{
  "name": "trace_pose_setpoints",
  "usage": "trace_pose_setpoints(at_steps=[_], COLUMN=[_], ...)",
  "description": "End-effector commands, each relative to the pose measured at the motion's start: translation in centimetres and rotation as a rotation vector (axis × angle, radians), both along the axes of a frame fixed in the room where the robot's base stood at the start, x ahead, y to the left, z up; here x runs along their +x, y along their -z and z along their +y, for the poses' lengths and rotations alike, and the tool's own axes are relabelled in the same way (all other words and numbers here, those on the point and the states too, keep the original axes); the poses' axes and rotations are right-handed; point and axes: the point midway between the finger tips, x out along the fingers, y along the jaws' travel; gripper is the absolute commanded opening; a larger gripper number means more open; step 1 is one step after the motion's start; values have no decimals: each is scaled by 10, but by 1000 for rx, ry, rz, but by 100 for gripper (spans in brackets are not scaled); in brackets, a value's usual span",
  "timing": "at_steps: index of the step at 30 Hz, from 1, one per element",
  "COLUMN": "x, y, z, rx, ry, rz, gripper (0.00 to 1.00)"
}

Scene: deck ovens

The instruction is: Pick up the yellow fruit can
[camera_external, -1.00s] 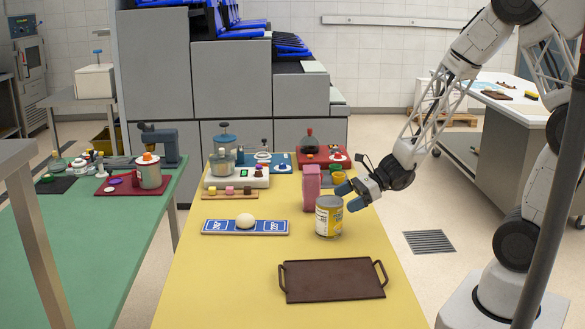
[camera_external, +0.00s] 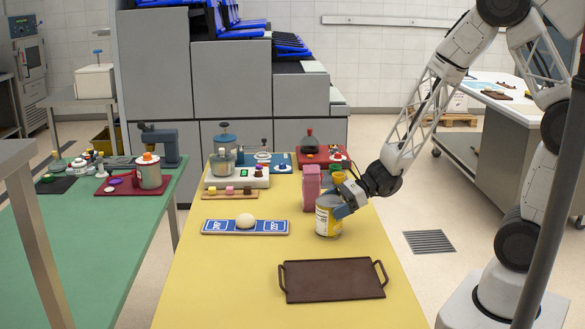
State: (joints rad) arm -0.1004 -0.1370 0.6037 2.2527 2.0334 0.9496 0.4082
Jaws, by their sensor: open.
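The yellow fruit can (camera_external: 327,222) stands upright on the yellow table, right of the blue mat. It has a yellow and white label, and its upper right part is hidden behind my gripper. My gripper (camera_external: 343,204) is at the can's upper right side with its fingers open, pointing down and left. One finger overlaps the can's top in the picture. I cannot tell whether the fingers touch the can or stand around it.
A brown tray with handles (camera_external: 333,281) lies in front of the can. A pink object (camera_external: 311,187) stands close behind it. The blue mat (camera_external: 271,227) with a pale round ball (camera_external: 245,223) lies to the left. The yellow table (camera_external: 205,275) is clear at front left.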

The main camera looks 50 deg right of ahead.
Motion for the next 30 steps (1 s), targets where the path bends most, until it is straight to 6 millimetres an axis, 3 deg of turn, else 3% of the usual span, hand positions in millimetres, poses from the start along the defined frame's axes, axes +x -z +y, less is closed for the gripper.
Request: trace_pose_setpoints(at_steps=[20, 30], x=[2, 2], y=[2, 2], z=[4, 4], rx=[-1, 0], ry=[0, 0], rz=[1, 0], gripper=[100, 49])
